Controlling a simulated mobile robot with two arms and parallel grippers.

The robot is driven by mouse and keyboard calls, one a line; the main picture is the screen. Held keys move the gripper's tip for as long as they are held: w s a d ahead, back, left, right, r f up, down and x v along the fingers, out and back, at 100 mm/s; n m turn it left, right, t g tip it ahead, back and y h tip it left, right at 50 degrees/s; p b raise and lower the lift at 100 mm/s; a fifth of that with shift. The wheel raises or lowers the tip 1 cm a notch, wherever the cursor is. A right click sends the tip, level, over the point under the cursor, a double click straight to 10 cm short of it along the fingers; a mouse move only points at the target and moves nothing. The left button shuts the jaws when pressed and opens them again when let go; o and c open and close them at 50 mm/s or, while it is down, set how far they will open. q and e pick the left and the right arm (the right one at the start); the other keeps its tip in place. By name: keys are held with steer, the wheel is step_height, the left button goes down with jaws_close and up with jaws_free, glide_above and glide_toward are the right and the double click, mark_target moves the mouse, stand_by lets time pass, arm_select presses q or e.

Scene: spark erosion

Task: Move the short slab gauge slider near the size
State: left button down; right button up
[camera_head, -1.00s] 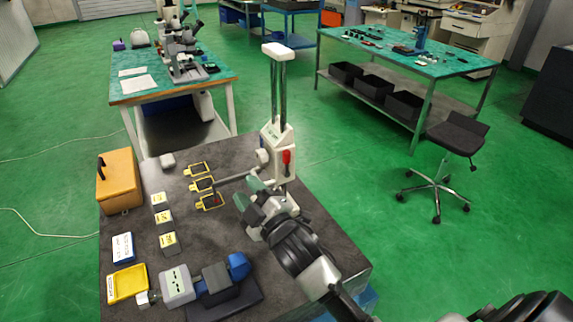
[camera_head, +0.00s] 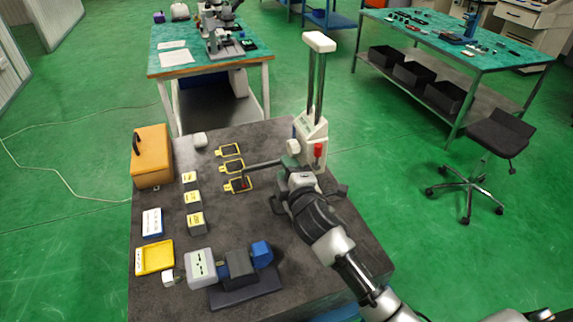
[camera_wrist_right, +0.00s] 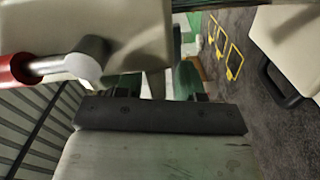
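The slab gauge stands on the dark table's right side, with two upright metal rods (camera_head: 317,85) under a white cap (camera_head: 319,42). Its white slider (camera_head: 309,132) is low on the rods, with a red handle (camera_head: 318,151) and a thin arm (camera_head: 262,164) reaching left. My right gripper (camera_head: 289,163) is just in front of the slider and hides its lower part. In the right wrist view, its green fingertips (camera_wrist_right: 157,84) are apart, with the pale gauge body (camera_wrist_right: 120,30) close beyond them. I cannot tell if they touch it. My left gripper is not in view.
Several yellow-framed plates (camera_head: 232,165) lie left of the gauge. Labelled blocks (camera_head: 193,197), an orange case (camera_head: 152,157), a yellow tray (camera_head: 154,258) and a blue-grey device (camera_head: 238,266) occupy the left and front. The table's middle is mostly bare.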

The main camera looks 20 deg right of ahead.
steer(key=shift+w, duration=0.35)
jaws_close()
steer(key=shift+r, duration=0.1)
jaws_free()
steer(key=shift+s, duration=0.1)
